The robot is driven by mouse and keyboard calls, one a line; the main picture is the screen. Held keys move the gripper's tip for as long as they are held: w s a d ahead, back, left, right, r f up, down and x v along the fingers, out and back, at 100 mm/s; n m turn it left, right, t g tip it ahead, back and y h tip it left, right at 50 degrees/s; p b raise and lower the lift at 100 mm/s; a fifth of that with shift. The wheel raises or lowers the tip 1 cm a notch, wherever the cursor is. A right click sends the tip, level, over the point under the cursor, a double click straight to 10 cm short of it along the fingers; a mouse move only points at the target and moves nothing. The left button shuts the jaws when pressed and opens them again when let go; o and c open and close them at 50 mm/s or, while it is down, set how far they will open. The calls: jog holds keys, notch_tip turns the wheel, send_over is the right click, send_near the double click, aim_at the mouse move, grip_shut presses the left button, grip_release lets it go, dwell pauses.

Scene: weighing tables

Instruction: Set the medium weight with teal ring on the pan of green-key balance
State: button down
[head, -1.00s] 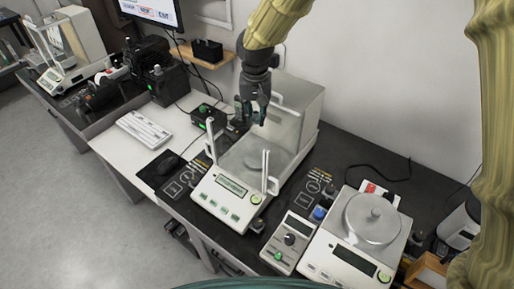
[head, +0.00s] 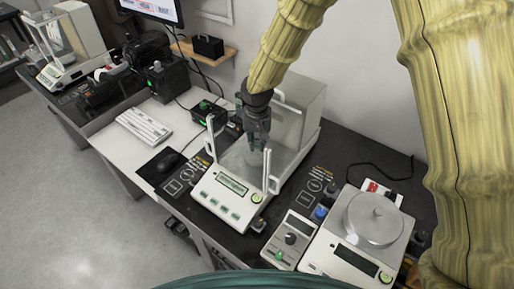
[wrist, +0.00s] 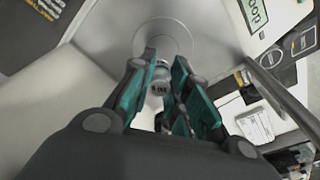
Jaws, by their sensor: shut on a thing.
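My gripper (head: 256,148) reaches down inside the glass shield of the white balance with green keys (head: 228,206). In the wrist view its teal-padded fingers (wrist: 160,80) are shut on a small grey metal weight (wrist: 160,74). The fingers hide much of the weight, and I cannot make out its ring. The round pan (wrist: 178,32) lies below the weight in the wrist view. Whether the weight touches the pan I cannot tell. In the head view the gripper hides the weight.
Upright shield posts (head: 265,172) stand at the balance's front corners. A second balance (head: 345,255) with a large round metal pan stands at right, with a small grey control box (head: 291,240) between. A keyboard (head: 144,127) and mouse (head: 167,160) lie at left.

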jog(key=shift+f+p, duration=0.6)
jog(key=shift+f, duration=1.45)
jog(key=shift+f, duration=0.2)
jog(key=c, duration=1.3)
grip_release()
jog(key=shift+c, duration=0.2)
jog(key=shift+r, duration=0.1)
jog(key=shift+r, duration=0.2)
notch_tip(320, 180, up, 12)
jog(key=s+b, duration=0.1)
jog(key=b, duration=0.2)
jog(key=shift+s, duration=0.25)
jog(key=shift+f, duration=0.1)
